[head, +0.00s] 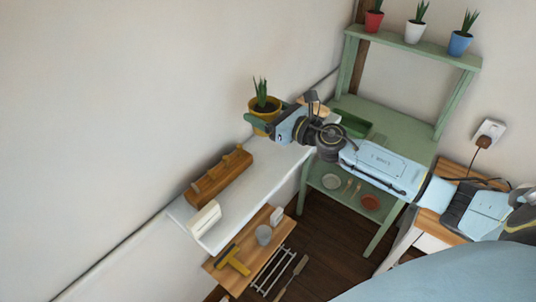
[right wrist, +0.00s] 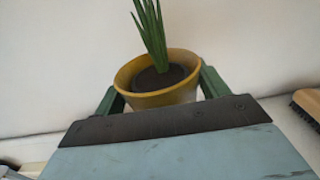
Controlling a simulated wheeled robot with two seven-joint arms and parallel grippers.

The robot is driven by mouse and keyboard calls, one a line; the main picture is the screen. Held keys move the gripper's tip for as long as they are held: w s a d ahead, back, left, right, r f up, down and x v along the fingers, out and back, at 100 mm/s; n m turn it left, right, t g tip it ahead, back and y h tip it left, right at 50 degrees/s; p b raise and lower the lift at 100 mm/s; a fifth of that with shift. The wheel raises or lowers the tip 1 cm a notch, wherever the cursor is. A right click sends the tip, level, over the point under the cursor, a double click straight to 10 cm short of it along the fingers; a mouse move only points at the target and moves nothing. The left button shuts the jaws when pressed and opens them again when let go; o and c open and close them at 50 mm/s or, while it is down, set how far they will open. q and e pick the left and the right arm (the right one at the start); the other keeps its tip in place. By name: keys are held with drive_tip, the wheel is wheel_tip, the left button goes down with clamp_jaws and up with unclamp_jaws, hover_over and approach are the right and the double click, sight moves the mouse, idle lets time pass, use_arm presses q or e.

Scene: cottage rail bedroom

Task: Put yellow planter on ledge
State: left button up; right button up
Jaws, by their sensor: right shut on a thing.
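The yellow planter (head: 260,115) with a spiky green plant is held upright in my right gripper (head: 268,116), near the wall, at the far end of the white ledge (head: 265,165). In the right wrist view the yellow planter (right wrist: 160,97) sits between the two green fingers of the right gripper (right wrist: 161,92), one on each side. I cannot tell whether the pot's base touches the ledge, as its underside is hidden. My left gripper is not in view.
A wooden rack (head: 219,178) and a white object (head: 203,219) stand on the near part of the ledge. The ledge between rack and planter looks clear. Red (head: 374,21), white (head: 415,32) and blue (head: 460,43) planters stand on the green stand's top shelf (head: 400,42). A brush (right wrist: 308,104) shows at the right.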

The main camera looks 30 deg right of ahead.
drive_tip(key=shift+w+d, duration=0.3)
drive_tip(key=shift+d, duration=0.2)
drive_tip(key=b, duration=0.3)
hover_over(268, 154)
wheel_tip(268, 154, down, 6)
drive_tip(key=shift+f, duration=0.15)
drive_tip(key=shift+f+b, duration=0.9)
drive_tip(key=shift+f, duration=1.05)
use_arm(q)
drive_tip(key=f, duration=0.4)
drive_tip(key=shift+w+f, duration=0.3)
use_arm(e)
drive_tip(key=shift+r, duration=0.1)
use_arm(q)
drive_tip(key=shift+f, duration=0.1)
use_arm(e)
drive_tip(key=shift+f, duration=0.2)
drive_tip(key=o, duration=0.6)
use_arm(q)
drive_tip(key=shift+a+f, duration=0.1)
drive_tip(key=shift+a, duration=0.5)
use_arm(e)
drive_tip(key=o, duration=0.4)
